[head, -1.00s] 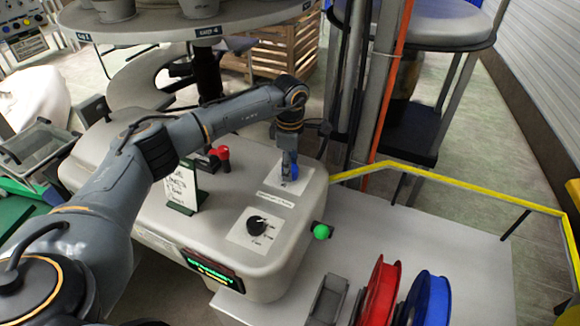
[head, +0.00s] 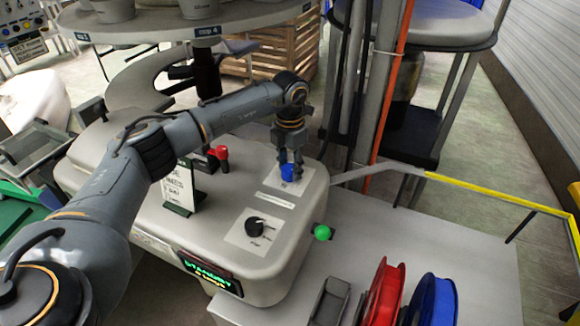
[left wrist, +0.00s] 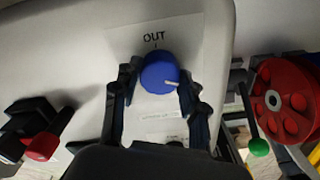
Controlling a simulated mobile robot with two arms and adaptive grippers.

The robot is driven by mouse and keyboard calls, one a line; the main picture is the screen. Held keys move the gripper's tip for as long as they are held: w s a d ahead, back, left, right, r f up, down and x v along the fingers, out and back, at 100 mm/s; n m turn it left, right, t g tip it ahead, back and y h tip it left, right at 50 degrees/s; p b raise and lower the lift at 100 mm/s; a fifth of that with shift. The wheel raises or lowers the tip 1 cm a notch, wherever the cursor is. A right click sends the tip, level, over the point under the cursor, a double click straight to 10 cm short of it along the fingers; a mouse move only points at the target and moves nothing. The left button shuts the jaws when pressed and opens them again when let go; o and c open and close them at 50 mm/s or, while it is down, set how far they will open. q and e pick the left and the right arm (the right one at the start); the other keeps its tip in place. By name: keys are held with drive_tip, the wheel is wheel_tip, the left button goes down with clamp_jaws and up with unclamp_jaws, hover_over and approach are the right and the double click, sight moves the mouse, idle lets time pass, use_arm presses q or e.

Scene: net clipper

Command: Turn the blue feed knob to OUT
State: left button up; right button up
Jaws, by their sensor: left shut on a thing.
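The blue feed knob (head: 287,173) stands on a white plate (head: 295,186) on top of the pale machine housing. In the left wrist view the knob (left wrist: 160,73) has a white pointer mark aimed to the right, while the label OUT (left wrist: 154,40) lies above the knob, so the mark is not at OUT. My left gripper (head: 288,166) reaches down from above with its fingers on both sides of the knob, shut on it. The fingers partly hide the knob in the head view. My right gripper is not in view.
A red-handled lever (head: 222,157) and a sign card (head: 180,187) stand left of the knob. A black selector knob (head: 255,226), a green ball (head: 322,232) and a display (head: 210,272) are nearer. Red (head: 383,292) and blue (head: 436,300) reels stand at front right.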

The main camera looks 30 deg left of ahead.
use_arm(q)
drive_tip(key=n, duration=1.7)
drive_tip(key=shift+p, duration=0.35)
drive_tip(key=n+p, duration=0.1)
drive_tip(key=n, duration=0.5)
